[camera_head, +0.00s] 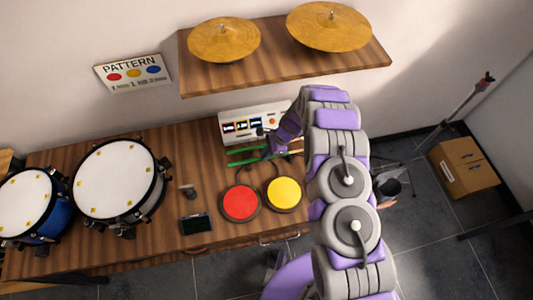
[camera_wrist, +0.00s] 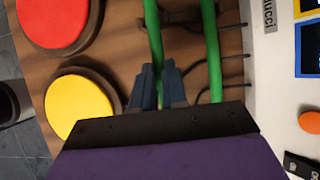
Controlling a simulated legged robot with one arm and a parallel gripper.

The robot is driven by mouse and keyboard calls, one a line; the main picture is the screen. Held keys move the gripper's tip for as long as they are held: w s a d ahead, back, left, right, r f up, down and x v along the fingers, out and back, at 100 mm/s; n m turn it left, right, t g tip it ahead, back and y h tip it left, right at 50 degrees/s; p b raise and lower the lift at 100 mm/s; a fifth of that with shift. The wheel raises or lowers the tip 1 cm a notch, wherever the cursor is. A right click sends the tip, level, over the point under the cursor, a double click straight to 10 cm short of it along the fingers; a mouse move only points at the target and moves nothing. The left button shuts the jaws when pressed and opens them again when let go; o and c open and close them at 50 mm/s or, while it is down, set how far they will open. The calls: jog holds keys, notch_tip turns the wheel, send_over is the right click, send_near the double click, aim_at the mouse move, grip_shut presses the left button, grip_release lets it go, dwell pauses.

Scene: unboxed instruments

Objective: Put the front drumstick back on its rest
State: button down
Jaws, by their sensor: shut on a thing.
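Two green drumsticks lie roughly parallel in front of the white console. The front drumstick (camera_head: 241,162) is the one nearer the pads; it also shows in the wrist view (camera_wrist: 154,32). My gripper (camera_wrist: 159,76) is shut on this front drumstick; in the head view my gripper (camera_head: 268,152) is partly hidden by the wrist. The rear drumstick (camera_wrist: 211,50) runs beside it, apart from the jaws. A dark bracket (camera_wrist: 182,18), perhaps the rest, shows between the sticks near the top of the wrist view. I cannot tell whether the front drumstick touches it.
A red pad (camera_head: 240,203) and a yellow pad (camera_head: 284,193) sit in front of the sticks. The white console (camera_head: 236,128) stands behind, with dark cables at its edge. Drums (camera_head: 117,182) stand at left. A cymbal shelf (camera_head: 285,72) overhangs the back of the table.

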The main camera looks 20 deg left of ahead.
jog(key=shift+d+f, duration=0.2)
jog(key=shift+f, duration=0.1)
jog(key=shift+f, duration=0.35)
jog(key=shift+a, duration=0.1)
jog(key=c, duration=1.1)
grip_release()
jog(key=shift+r, duration=0.1)
jog(key=v, duration=0.7)
jog(key=shift+w+r+p, duration=0.1)
jog(key=shift+w+p, duration=0.05)
jog(key=shift+p, duration=0.15)
